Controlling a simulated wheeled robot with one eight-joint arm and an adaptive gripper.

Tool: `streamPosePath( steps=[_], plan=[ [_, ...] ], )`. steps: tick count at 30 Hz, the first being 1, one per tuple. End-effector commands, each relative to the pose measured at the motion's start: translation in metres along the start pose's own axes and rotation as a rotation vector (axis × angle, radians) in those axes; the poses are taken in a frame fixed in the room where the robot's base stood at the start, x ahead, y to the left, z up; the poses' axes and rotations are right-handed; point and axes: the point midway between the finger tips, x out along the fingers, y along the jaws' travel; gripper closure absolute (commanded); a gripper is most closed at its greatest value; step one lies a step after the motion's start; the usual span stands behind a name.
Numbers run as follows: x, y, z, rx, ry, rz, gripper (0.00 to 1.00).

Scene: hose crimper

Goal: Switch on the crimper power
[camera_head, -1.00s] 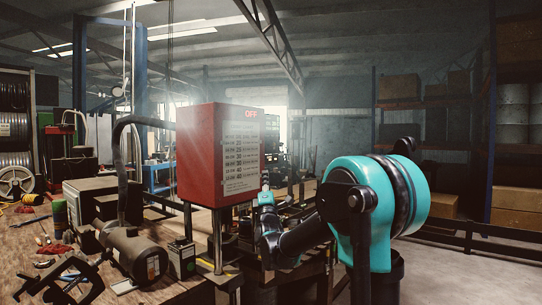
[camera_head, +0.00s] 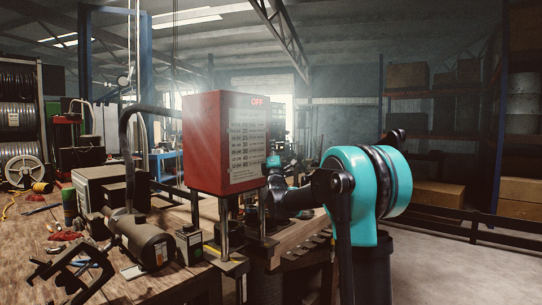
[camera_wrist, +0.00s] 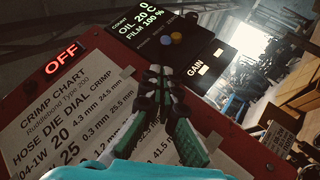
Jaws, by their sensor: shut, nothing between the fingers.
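The crimper's red box (camera_head: 205,140) stands on metal posts at the bench edge in the head view. Its red OFF sign (camera_head: 257,101) is lit, and shows large in the wrist view (camera_wrist: 62,58). Beside the sign is a white crimp chart (camera_wrist: 75,115). A dark display (camera_wrist: 150,25) reads OIL 20 C and FILM 100 %.
A GAIN panel (camera_wrist: 203,62) sits right of my fingers. On the bench are a grey cylindrical motor (camera_head: 150,240), a black bracket (camera_head: 70,270) and loose tools. Shelving with boxes (camera_head: 436,194) stands at the right.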

Motion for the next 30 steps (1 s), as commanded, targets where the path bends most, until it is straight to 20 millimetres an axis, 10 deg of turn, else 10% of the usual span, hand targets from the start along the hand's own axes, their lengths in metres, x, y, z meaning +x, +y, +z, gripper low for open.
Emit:
streamPosePath(
  steps=[30],
  plan=[
    [0.018, 0.002, 0.021, -0.033, 0.032, -0.035, 1.0]
  ],
)
